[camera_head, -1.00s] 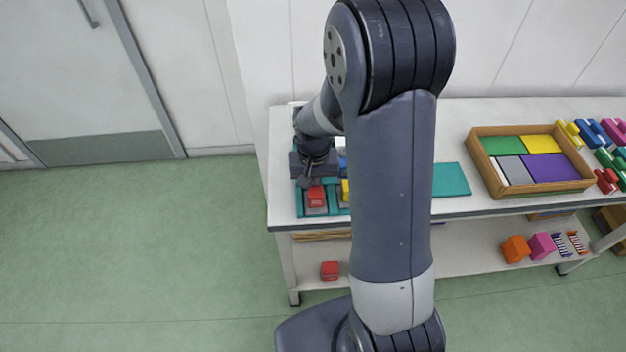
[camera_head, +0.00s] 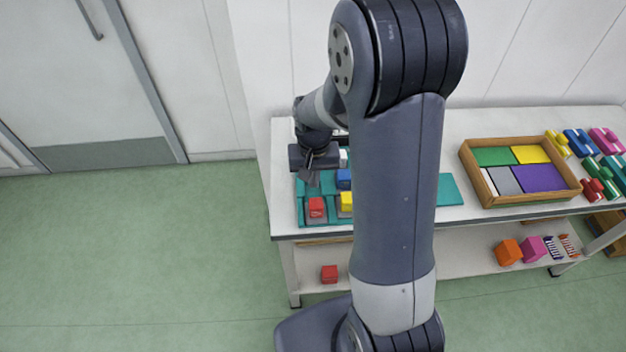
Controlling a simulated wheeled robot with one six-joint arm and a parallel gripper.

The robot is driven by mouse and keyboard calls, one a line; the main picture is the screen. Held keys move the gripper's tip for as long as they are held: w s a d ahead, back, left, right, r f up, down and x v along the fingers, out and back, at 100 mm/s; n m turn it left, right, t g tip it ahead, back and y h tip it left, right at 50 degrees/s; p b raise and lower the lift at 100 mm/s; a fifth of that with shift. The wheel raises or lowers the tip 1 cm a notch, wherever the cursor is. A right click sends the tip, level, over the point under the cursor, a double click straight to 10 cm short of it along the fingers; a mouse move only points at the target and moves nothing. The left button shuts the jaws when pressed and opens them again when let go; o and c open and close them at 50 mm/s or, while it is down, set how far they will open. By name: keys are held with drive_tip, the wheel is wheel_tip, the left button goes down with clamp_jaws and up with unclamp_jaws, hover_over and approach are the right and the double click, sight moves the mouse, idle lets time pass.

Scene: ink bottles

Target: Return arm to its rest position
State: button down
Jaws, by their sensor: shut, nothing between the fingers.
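My gripper (camera_head: 312,178) shows at the left end of the white table, above the back part of a teal tray (camera_head: 301,213). Its fingers are shut and hold nothing. My arm runs from the bottom of the view up and over to it and hides the middle of the table. In the tray's front part stand a red-topped bottle (camera_head: 316,207) and a yellow-topped bottle (camera_head: 346,201). A blue-topped bottle (camera_head: 344,178) stands behind the yellow one. The gripper is behind the red one and apart from it.
A wooden tray (camera_head: 518,200) with coloured panels sits on the table (camera_head: 470,121) to the right. A teal mat (camera_head: 449,190) lies beside it. Several coloured items stand at the far right. The lower shelf holds a red block (camera_head: 329,273) and an orange one (camera_head: 508,252). Floor at left is clear.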

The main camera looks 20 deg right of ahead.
wheel_tip(320, 180, up, 2)
drive_tip(key=shift+r+p, duration=0.25)
drive_tip(key=shift+p, duration=0.25)
drive_tip(key=shift+f, duration=0.15)
wheel_tip(320, 180, down, 10)
drive_tip(key=b, duration=0.8)
drive_tip(key=shift+f, duration=0.1)
drive_tip(key=shift+w+r+p, duration=0.25)
drive_tip(key=shift+r+p, duration=0.05)
drive_tip(key=shift+p, duration=0.05)
drive_tip(key=shift+w+d+f, duration=0.1)
drive_tip(key=shift+w+d, duration=0.05)
drive_tip(key=shift+w, duration=0.35)
drive_tip(key=shift+s, duration=0.15)
